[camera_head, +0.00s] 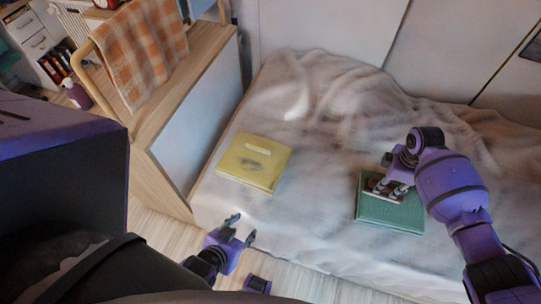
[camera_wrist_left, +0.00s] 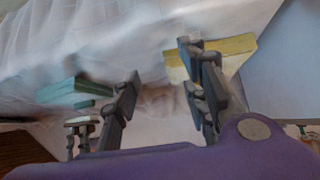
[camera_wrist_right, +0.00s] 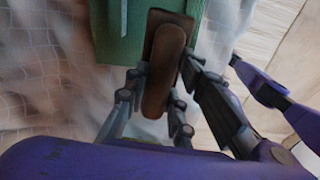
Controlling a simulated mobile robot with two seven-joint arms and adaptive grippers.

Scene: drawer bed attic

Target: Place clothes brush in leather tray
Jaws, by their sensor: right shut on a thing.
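My right gripper (camera_head: 384,184) is shut on the clothes brush (camera_wrist_right: 163,75), a long rounded brown piece in the right wrist view. The brush is over a green book-like thing (camera_head: 390,213) on the bed. A flat, dark brown rectangular piece (camera_wrist_right: 172,17) shows under the brush, over the green surface. It may be the leather tray; I cannot tell for sure, nor whether the brush touches it. The fingers hide part of both in the head view. My left gripper (camera_head: 241,229) is open and empty, near the bed's front edge; its spread fingers show in the left wrist view (camera_wrist_left: 162,75).
A yellow book-like thing (camera_head: 253,164) lies on the left part of the bed (camera_head: 310,200). The blanket between the yellow and green things is clear. A wooden cabinet (camera_head: 190,105) with a checked orange cloth (camera_head: 138,50) stands left of the bed. A wall is behind.

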